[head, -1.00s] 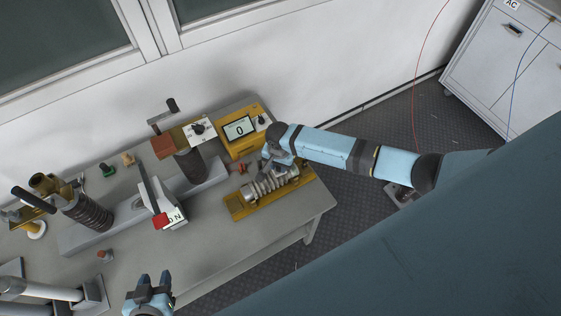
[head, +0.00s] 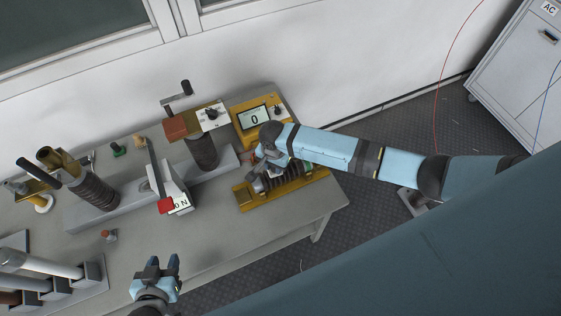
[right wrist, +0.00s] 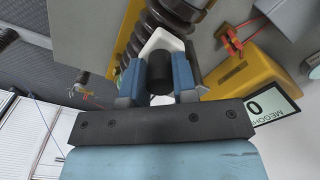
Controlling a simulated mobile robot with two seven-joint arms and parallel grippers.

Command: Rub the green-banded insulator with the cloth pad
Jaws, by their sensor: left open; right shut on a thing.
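The insulator (head: 284,178) is a dark ribbed rod lying in a yellow cradle (head: 247,201) at the table's right end. A bit of green shows near its right end. In the right wrist view its brown ribs (right wrist: 181,10) pass just beyond the fingers. My right gripper (head: 263,167) is shut on the black handle (right wrist: 158,70) of the white cloth pad (right wrist: 163,39). The pad is at the ribs and appears to touch them; the exact contact is hidden. My left gripper (head: 163,263) is open and empty over the table's front edge.
A yellow meter (head: 254,118) reading 0 stands just behind the cradle. A press with a red-ended lever (head: 166,205) and a ribbed post (head: 91,193) fill the middle and left. Tubes in holders (head: 40,265) lie at front left. The table's front middle is clear.

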